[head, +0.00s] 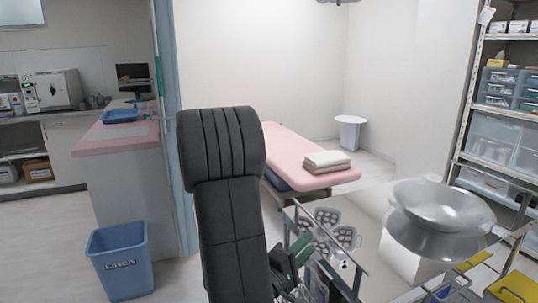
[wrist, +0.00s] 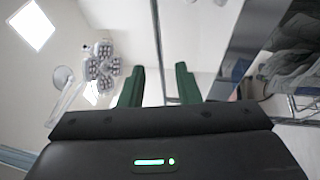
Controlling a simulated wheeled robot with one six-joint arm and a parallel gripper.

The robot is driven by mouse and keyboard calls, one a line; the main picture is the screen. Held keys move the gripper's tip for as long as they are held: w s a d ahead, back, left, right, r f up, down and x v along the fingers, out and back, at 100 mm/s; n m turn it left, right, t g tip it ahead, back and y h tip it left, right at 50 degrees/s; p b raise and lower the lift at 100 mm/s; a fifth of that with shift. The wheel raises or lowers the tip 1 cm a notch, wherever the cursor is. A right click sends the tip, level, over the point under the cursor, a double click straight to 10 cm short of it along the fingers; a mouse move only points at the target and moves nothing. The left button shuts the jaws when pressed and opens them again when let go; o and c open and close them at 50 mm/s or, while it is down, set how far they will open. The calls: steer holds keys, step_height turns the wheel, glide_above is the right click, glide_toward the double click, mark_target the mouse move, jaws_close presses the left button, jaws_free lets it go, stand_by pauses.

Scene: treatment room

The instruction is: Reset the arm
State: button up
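My gripper (head: 294,258) is low in the middle of the head view, by the left side of a shiny steel cart. Part of it is hidden behind a large black upright form, likely my arm. In the wrist view, my gripper (wrist: 160,68) shows two green fingers standing apart with nothing between them. The wrist camera looks upward, toward the ceiling and walls. I cannot tell whether the gripper touches the cart.
A pink bed (head: 290,150) with folded towels (head: 327,158) stands behind. A blue bin (head: 121,262) is at left, shelving (head: 498,120) at right. A multi-head lamp (wrist: 102,66) hangs above. Floor shows left.

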mark_target(323, 229)
steer(key=x, duration=0.8)
